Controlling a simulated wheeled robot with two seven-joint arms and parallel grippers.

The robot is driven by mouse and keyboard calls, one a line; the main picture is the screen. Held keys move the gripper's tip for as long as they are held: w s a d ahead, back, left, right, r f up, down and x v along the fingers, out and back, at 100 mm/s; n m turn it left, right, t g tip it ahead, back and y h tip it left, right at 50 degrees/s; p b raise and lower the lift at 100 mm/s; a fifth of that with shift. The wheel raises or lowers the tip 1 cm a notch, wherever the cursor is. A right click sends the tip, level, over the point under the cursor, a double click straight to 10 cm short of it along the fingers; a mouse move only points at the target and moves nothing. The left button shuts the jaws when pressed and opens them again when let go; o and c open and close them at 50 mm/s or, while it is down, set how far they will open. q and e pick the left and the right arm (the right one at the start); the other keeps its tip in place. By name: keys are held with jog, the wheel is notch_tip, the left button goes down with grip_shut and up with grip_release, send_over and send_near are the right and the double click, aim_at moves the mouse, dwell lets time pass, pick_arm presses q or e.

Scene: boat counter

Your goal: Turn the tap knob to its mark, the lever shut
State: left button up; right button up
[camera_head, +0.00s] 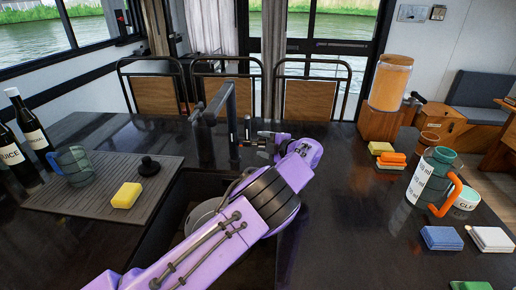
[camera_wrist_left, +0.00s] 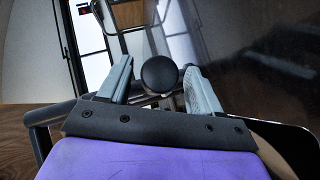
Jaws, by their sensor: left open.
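The black sink tap (camera_head: 205,135) stands behind the sink with its squared spout rising upright. My left gripper (camera_head: 262,142) is at the tap's right side, reaching across the sink from the front. In the left wrist view, the open jaws (camera_wrist_left: 160,85) have a round dark knob (camera_wrist_left: 158,74) between them, with a gap visible on either side. I cannot tell how deep the knob sits between the fingers. The mark and the lever's setting cannot be made out. My right gripper is not in view.
A ribbed drainboard (camera_head: 85,205) at left holds a glass mug (camera_head: 73,166), a yellow sponge (camera_head: 127,195) and a black stopper (camera_head: 148,166). Dark bottles (camera_head: 28,125) stand at far left. At right are a dispenser (camera_head: 391,82), a jug (camera_head: 432,178) and several sponges.

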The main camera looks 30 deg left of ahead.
pick_arm(q)
jog(key=shift+b+x, duration=0.35)
jog(key=shift+x, duration=0.65)
jog(key=shift+w+a, duration=0.1)
jog(key=shift+a, duration=0.1)
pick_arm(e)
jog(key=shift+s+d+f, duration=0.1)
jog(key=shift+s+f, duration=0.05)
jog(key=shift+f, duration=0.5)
